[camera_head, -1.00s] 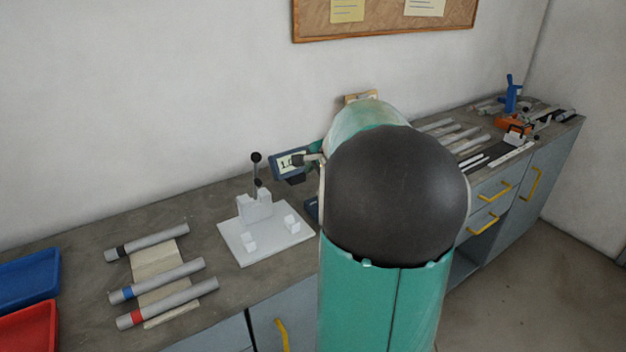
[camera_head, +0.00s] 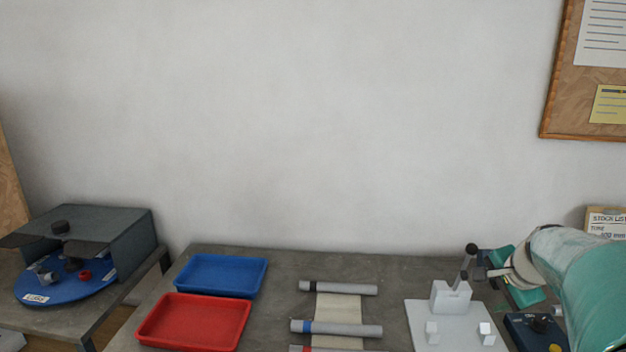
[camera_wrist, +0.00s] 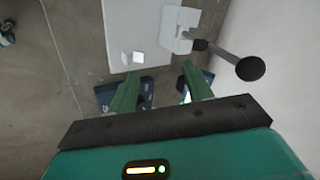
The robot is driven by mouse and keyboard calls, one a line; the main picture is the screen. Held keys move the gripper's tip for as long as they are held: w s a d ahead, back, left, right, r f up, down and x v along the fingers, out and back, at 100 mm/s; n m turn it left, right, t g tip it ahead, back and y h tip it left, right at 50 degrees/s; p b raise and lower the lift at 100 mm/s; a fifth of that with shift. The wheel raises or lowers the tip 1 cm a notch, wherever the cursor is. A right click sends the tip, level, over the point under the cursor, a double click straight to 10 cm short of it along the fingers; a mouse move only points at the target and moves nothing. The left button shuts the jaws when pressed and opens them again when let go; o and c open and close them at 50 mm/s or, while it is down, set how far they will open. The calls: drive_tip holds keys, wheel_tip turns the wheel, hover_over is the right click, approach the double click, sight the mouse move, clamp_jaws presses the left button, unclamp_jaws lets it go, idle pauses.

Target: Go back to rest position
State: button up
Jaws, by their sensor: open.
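My arm (camera_head: 590,285) enters at the right of the head view, with the wrist end beside the white jig (camera_head: 415,318). In the wrist view my gripper (camera_wrist: 160,72) is open, its two green fingers apart with nothing between them. The fingers point toward the jig plate (camera_wrist: 118,25), whose small white block (camera_wrist: 132,57) and lever with a black knob (camera_wrist: 250,68) show beyond the fingertips. In the head view the lever's knob (camera_head: 472,249) stands up just left of my wrist. The fingertips are hard to make out there.
A blue device (camera_head: 535,335) sits under my arm; dark blue parts flank my fingers in the wrist view. Several grey tubes (camera_head: 345,327) lie left of the jig. Blue (camera_head: 262,283) and red (camera_head: 243,325) trays are farther left, then a blue turntable (camera_head: 75,290).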

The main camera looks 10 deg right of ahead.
drive_tip(key=s+a+r+n+y, duration=0.1)
drive_tip(key=s+a+n, duration=0.25)
drive_tip(key=a, duration=0.65)
drive_tip(key=s+a+r+n, duration=0.15)
drive_tip(key=a+n, duration=0.35)
drive_tip(key=a, duration=0.5)
drive_tip(key=s+a+f+n, duration=0.2)
drive_tip(key=s+a+n, duration=0.6)
drive_tip(key=s+a, duration=0.2)
drive_tip(key=shift+s+a+f+g, duration=0.15)
drive_tip(key=shift+s+f+g, duration=0.15)
drive_tip(key=shift+g, duration=0.1)
